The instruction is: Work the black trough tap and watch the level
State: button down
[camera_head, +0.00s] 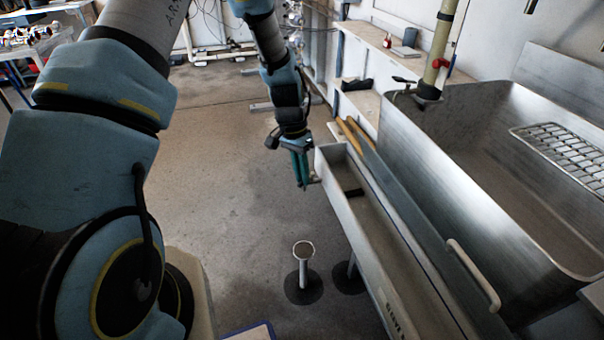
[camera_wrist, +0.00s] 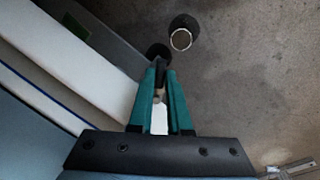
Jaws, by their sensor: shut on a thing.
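The long narrow grey trough (camera_head: 335,185) runs from the middle of the head view toward the lower right. My gripper (camera_head: 303,184) points down just outside its far left end. In the wrist view my gripper (camera_wrist: 161,70) has its teal fingers closed together on a small dark piece, the black tap (camera_wrist: 161,77). A pale piece (camera_wrist: 159,118) shows between the fingers nearer the palm. In the head view the tap is hidden by the fingers. Inside the trough the floor looks brownish grey, with a dark block (camera_head: 354,192) across it. I cannot make out a liquid level.
A large steel sink (camera_head: 450,150) with a wire rack (camera_head: 560,150) stands to the right of the trough. A vertical pipe with a red valve (camera_head: 440,63) rises behind. A pale post on a dark round base (camera_head: 304,285) stands on the floor. Open floor lies left of the trough.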

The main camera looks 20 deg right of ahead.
jog(key=shift+s+n, duration=0.1)
jog(key=shift+n, duration=0.2)
jog(key=shift+s+d+n+t+h+p, duration=0.25)
jog(key=shift+s+d+n+t, duration=0.15)
jog(key=shift+n, duration=1.4)
jog(key=shift+s+d+n+t+h+p, duration=0.25)
jog(key=shift+d+n, duration=0.2)
jog(key=shift+n, duration=1.35)
jog(key=shift+s+d+n+t+h+p, duration=0.1)
jog(key=shift+s+d+n+t+p, duration=0.25)
jog(key=shift+n, duration=1.45)
jog(key=shift+d, duration=0.1)
jog(key=c, duration=0.9)
grip_release()
jog(key=shift+s, duration=0.1)
jog(key=shift+o, duration=0.2)
